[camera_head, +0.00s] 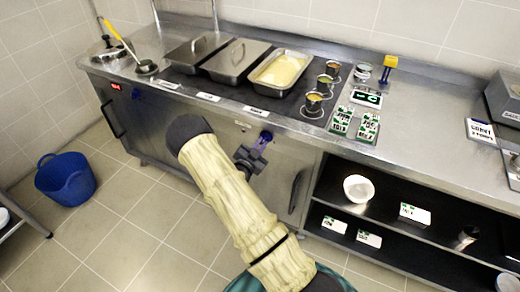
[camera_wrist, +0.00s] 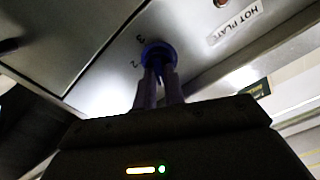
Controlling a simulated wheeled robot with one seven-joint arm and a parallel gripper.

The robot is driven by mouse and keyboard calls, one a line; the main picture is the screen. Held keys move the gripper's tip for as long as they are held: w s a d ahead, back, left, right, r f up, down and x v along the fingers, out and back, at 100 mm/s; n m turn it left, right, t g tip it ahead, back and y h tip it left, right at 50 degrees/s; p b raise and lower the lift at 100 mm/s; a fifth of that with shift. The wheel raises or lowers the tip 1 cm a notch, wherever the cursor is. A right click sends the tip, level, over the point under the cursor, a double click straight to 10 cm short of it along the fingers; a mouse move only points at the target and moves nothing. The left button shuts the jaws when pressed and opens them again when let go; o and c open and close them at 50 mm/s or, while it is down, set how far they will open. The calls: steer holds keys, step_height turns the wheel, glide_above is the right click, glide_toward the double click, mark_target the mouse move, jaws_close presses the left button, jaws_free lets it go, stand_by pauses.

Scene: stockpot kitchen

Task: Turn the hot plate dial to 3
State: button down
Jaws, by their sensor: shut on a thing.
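The hot plate dial (camera_wrist: 158,50) is a round blue knob on the steel front panel in the wrist view. The digits 2 and 3 show on the panel to its left, and a HOT PLATE label (camera_wrist: 235,22) is to its right. My gripper (camera_wrist: 159,78) is shut on the dial, with a finger on each side. In the head view the dial (camera_head: 265,136) is a small blue spot under the counter edge, with my gripper (camera_head: 257,150) at it. The dial's pointer is hidden, so its setting cannot be read.
A round red light (camera_wrist: 221,3) sits by the label. Above the panel, the counter holds steel lidded pans (camera_head: 235,60), an open pan (camera_head: 281,71) and several small cups. An open shelf (camera_head: 345,218) is to the right. A blue bucket (camera_head: 66,178) stands on the floor at left.

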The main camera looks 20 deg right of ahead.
steer(key=m+b, duration=1)
steer(key=b, duration=0.6)
steer(key=m+b, duration=1)
steer(key=b, duration=0.7)
steer(key=f+m+b, duration=0.1)
steer(key=m+b, duration=0.9)
steer(key=b, duration=0.6)
steer(key=shift+a+f+m+b, duration=0.1)
steer(key=shift+a+m+b, duration=0.1)
steer(key=shift+m+b, duration=0.1)
steer(key=c, duration=1.5)
jaws_free()
steer(key=shift+w, duration=0.1)
